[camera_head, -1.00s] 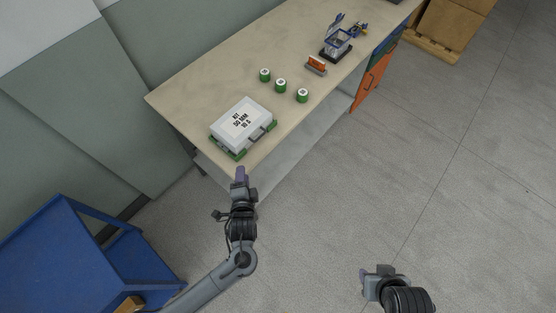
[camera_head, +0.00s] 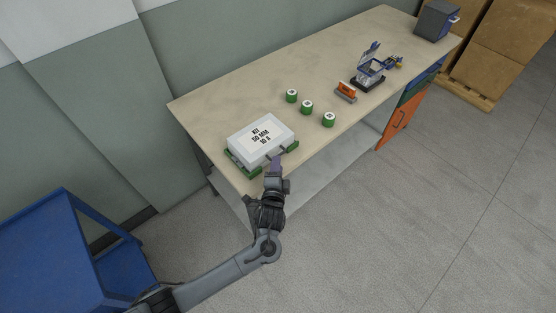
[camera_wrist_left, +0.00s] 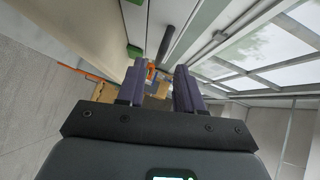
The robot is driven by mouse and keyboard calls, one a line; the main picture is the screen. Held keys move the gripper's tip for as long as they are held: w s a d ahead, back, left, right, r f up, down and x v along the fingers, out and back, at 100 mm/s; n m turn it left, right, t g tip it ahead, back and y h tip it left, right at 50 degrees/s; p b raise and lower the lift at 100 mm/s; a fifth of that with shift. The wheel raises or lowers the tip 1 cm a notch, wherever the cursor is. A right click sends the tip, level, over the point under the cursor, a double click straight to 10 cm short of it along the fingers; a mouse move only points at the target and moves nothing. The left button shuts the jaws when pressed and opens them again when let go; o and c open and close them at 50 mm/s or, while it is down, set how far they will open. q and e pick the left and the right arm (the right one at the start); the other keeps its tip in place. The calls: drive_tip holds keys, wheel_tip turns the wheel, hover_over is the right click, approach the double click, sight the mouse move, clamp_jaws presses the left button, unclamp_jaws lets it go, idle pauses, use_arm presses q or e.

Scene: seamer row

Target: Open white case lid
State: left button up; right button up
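The white case (camera_head: 261,137) lies closed on the near left end of the workbench, with a black-on-white label reading KIT 50 MM on its lid. Green parts show under its edges. My left gripper (camera_head: 276,163) is at the case's front side, close to its handle; whether it touches cannot be told. In the left wrist view my left gripper (camera_wrist_left: 158,84) has its two purple fingers apart, with nothing clearly between them. A dark bar, apparently the case handle (camera_wrist_left: 168,42), shows just beyond the fingertips. My right gripper is out of view.
On the workbench (camera_head: 215,105), several green cans (camera_head: 307,107) stand right of the case. An orange item (camera_head: 346,90) and a blue-grey device (camera_head: 370,70) stand farther along. A blue cart (camera_head: 45,250) is at lower left. Bench surface behind the case is clear.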

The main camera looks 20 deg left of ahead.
sight(264, 143)
use_arm(q)
drive_tip(key=shift+b+x, duration=0.3)
drive_tip(key=shift+x, duration=1.7)
clamp_jaws()
